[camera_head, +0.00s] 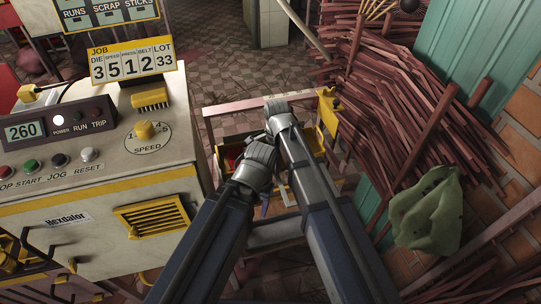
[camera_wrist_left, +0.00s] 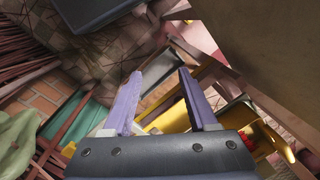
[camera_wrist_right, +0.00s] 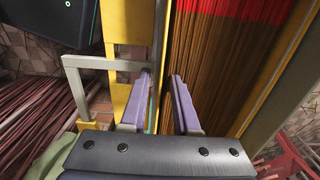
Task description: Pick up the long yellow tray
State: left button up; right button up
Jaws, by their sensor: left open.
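The long yellow tray shows in the right wrist view, with its far wall (camera_wrist_right: 290,65) on the right. It holds brown sticks with a red band near the top. My right gripper (camera_wrist_right: 162,82) is at its left side. Its two purple fingers stand slightly apart with a yellow edge between them; I cannot tell whether they press on it. In the head view my arms hide most of the tray and both pairs of fingertips. My left gripper (camera_wrist_left: 160,76) is open, its fingers apart and nothing held between them. Yellow parts lie beyond its fingers.
A control machine (camera_head: 100,200) stands close on the left. A pile of brown sticks (camera_head: 390,95) and a green cloth (camera_head: 428,212) lie on the right. A pale frame bar (camera_head: 250,105) crosses behind my grippers. Tiled floor (camera_head: 225,60) is open further back.

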grip_shut()
dwell(1.1)
